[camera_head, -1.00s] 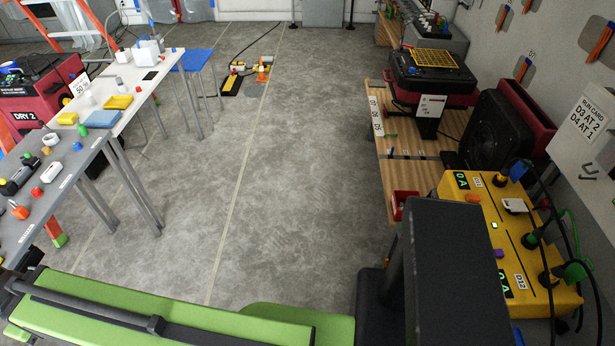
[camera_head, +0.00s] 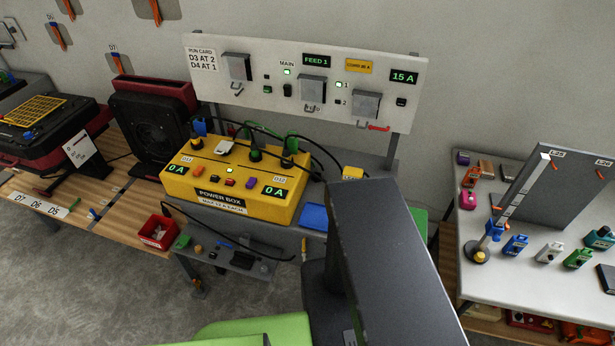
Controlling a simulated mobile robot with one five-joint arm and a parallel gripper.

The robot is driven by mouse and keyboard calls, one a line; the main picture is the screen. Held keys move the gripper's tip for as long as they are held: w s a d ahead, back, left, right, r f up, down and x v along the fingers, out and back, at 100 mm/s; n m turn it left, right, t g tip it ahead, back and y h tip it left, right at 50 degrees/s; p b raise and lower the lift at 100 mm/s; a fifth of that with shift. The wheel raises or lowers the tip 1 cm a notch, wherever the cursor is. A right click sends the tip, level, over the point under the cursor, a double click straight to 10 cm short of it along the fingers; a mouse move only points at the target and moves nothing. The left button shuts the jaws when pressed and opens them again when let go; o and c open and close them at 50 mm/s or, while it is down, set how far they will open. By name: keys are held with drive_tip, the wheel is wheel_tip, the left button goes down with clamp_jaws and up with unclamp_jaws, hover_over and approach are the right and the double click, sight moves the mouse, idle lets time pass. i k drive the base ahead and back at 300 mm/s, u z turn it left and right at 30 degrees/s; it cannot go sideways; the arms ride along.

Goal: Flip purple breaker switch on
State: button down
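The purple switch (camera_head: 251,183) sits on the sloped front of the yellow power box (camera_head: 216,203), beside the right "0 A" display (camera_head: 274,191). It is small here, and I cannot tell which way it is set. A small red switch (camera_head: 230,182) and an orange one (camera_head: 208,177) sit to its left, with a lit green indicator (camera_head: 229,170) above. The left "0 A" display (camera_head: 177,169) is at the box's other end. My dark arm link or column stands in front, right of the box. My gripper is not in view.
A white wall panel (camera_head: 210,78) with breakers and a "15 A" display (camera_head: 404,77) stands behind the box. Black and green cables run from the box top. A red bin (camera_head: 159,232) is at left, a grey tool table (camera_head: 520,276) at right.

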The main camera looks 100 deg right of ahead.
sight(252, 181)
drive_tip(key=z, duration=1.65)
drive_tip(key=i, duration=0.15)
drive_tip(key=z, duration=0.95)
drive_tip(key=k, duration=0.45)
drive_tip(key=z, duration=0.55)
drive_tip(key=i, duration=0.8)
drive_tip(key=u, duration=0.3)
